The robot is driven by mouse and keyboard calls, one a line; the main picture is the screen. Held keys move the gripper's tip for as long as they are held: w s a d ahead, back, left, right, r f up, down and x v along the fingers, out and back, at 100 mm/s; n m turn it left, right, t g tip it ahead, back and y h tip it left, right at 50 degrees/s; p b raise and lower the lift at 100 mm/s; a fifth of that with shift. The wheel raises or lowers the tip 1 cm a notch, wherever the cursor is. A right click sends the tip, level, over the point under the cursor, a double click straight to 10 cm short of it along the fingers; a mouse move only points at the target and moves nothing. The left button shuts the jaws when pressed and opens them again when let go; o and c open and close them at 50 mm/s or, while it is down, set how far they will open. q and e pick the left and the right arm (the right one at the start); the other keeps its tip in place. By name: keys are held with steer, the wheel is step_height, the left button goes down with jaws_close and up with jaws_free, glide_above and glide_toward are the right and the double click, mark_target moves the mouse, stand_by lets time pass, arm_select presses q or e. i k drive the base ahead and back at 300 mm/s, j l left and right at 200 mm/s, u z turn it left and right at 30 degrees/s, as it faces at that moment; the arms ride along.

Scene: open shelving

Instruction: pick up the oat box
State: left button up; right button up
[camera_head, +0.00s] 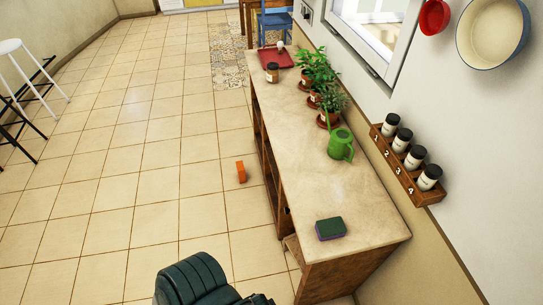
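A small orange box-like thing (241,171) stands on the tiled floor, left of the shelf unit. It is too small for me to read any label, so I cannot tell whether it is the oat box. No other thing in view is clearly an oat box. The inside of the shelf unit is mostly hidden from this high angle. Neither of my grippers can be made out in the head view.
A long shelf unit (330,190) with a pale top stands along the right wall. On it are a sponge (330,229), a green watering can (341,146), potted plants (318,70), a jar (272,73) and a red tray (276,58). The floor to the left is open.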

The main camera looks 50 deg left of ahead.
mark_target(241, 171)
steer(key=i+j+z, duration=0.1)
steer(key=j+z, duration=0.3)
steer(key=j, duration=0.85)
steer(key=k+j+z, duration=0.1)
steer(key=j+z, duration=0.25)
steer(key=j, duration=0.9)
